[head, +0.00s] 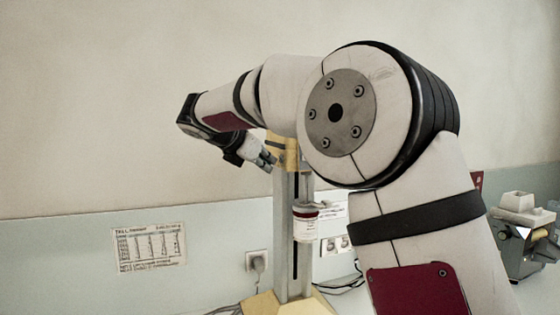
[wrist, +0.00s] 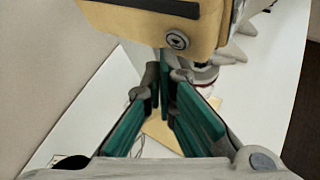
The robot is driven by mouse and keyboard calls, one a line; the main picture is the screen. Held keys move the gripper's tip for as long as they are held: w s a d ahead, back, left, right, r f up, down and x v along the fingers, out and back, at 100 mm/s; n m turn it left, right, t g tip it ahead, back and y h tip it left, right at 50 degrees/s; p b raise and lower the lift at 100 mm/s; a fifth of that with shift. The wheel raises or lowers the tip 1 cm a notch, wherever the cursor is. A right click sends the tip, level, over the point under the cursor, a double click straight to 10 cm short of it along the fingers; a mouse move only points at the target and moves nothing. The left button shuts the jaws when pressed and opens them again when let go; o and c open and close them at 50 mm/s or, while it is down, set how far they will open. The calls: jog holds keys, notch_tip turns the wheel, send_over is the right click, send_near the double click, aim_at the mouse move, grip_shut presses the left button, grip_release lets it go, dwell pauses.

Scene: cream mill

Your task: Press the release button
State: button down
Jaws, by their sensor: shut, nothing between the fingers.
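A yellow head block (head: 287,152) sits atop a grey upright column (head: 293,235) with a yellow base (head: 284,304). In the wrist view the same yellow block (wrist: 140,25) fills the top. A round metal fitting (wrist: 177,40) with a dark centre is on its face; I cannot tell if it is the release button. My gripper (head: 270,164) is shut and empty at the left of the block. In the wrist view its green-padded fingers (wrist: 163,85) meet just below the fitting. I cannot tell whether they touch the block.
A white jar (head: 305,224) with a dark red band hangs at the column's right side. A printed chart (head: 149,248) and a plugged socket (head: 256,261) are on the wall to the left. A grey machine (head: 527,235) stands far right. Cables lie behind the column.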

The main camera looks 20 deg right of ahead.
jog(key=shift+a, duration=0.25)
jog(key=shift+a+b, duration=0.6)
jog(key=shift+a, duration=1.85)
